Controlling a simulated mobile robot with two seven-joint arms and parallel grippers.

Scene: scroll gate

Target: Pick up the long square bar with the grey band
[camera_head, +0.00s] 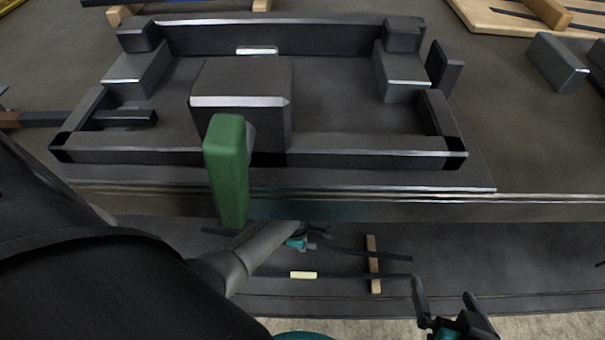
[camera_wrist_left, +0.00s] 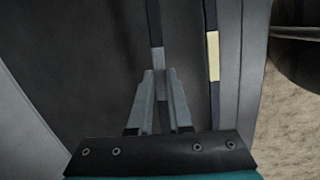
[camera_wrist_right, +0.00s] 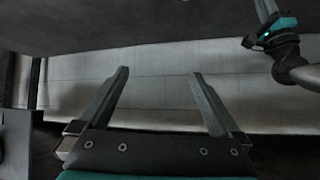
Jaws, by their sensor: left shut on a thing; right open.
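Two long dark bars lie low at the front in the head view. The farther one, the bar with the grey band (camera_head: 370,254), is partly hidden by my left arm. Its grey band shows in the left wrist view (camera_wrist_left: 158,60) at the fingertips. My left gripper (camera_wrist_left: 161,75) is shut on this bar; it is small in the head view (camera_head: 318,243). The nearer bar has a pale yellow band (camera_head: 303,275) and lies beside the left gripper, apart from it (camera_wrist_left: 213,55). My right gripper (camera_head: 443,290) is open and empty, right of the bars; its fingers also show in the right wrist view (camera_wrist_right: 160,75).
Above stands a dark bench edge (camera_head: 380,208) with a dark gate frame (camera_head: 340,150) and an upright green handle (camera_head: 227,170). A pale wooden board (camera_head: 490,18) is at the back right.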

